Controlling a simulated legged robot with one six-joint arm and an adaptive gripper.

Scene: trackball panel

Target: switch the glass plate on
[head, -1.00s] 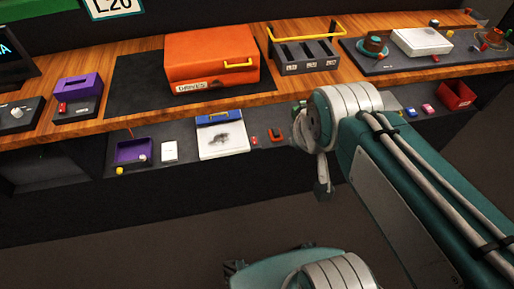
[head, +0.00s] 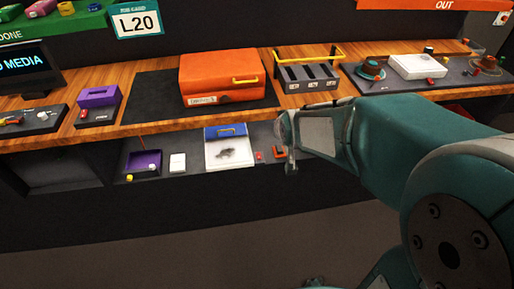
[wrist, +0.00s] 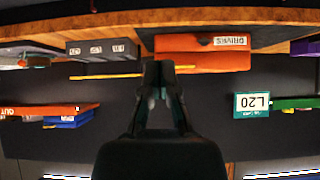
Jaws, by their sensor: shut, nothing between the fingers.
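No thing in view is clearly marked as the glass plate. A white flat-topped box (head: 417,66) stands on a dark panel (head: 385,80) at the right of the wooden bench, with small knobs and brown-teal round pieces beside it. A white plate (head: 229,152) with a dark smudge and a blue top lies on the lower shelf. My gripper (head: 291,165) hangs in front of the lower shelf, right of the smudged plate and apart from the white box. In the wrist view my gripper (wrist: 163,75) is shut and empty, with its fingertips together.
An orange DRIVES case (head: 222,78) and a grey slotted holder (head: 308,75) with a yellow handle stand on the bench. A purple tray (head: 143,163) sits on the lower shelf. My arm hides the shelf's right part. The wrist view is upside down.

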